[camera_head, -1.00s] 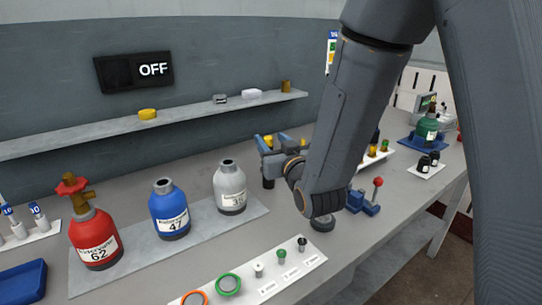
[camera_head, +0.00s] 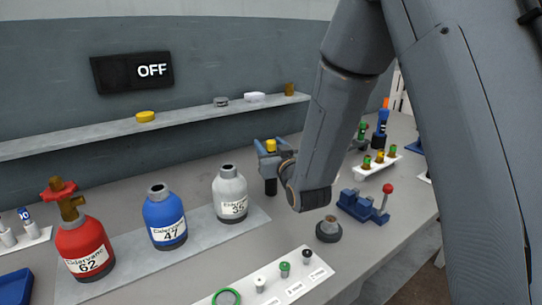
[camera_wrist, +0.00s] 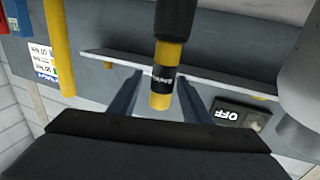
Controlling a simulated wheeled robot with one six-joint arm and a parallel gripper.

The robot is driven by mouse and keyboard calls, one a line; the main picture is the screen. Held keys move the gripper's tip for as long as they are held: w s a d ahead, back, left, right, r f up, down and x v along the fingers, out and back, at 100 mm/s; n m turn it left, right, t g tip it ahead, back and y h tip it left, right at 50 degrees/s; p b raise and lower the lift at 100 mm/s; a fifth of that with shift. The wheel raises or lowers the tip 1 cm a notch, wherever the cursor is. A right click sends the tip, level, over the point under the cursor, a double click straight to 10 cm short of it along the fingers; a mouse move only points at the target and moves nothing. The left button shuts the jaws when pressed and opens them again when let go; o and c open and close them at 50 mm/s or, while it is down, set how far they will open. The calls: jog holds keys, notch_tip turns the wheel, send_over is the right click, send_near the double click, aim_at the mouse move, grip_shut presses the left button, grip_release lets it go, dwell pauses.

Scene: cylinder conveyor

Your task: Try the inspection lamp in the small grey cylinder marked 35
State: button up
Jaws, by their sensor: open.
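The small grey cylinder (camera_head: 230,197) has an open neck and stands on the grey slab. The inspection lamp appears to be the black and yellow rod (camera_wrist: 162,80) upright between my fingers in the wrist view. In the head view its yellow top (camera_head: 271,146) and black lower part show at my gripper (camera_head: 274,150). My gripper is open, with one blue finger on each side of the rod. It is just right of the grey cylinder. Contact between fingers and rod cannot be told.
A blue cylinder (camera_head: 166,218) marked 47 and a red valved cylinder (camera_head: 85,245) marked 62 stand left. A white strip (camera_head: 270,285) with plugs lies in front. A blue clamp (camera_head: 362,208) with a red knob stands right. The wall display (camera_head: 133,71) reads OFF.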

jog(key=shift+x, duration=1)
jog(key=shift+a, duration=0.1)
grip_shut()
jog(key=shift+r, duration=0.1)
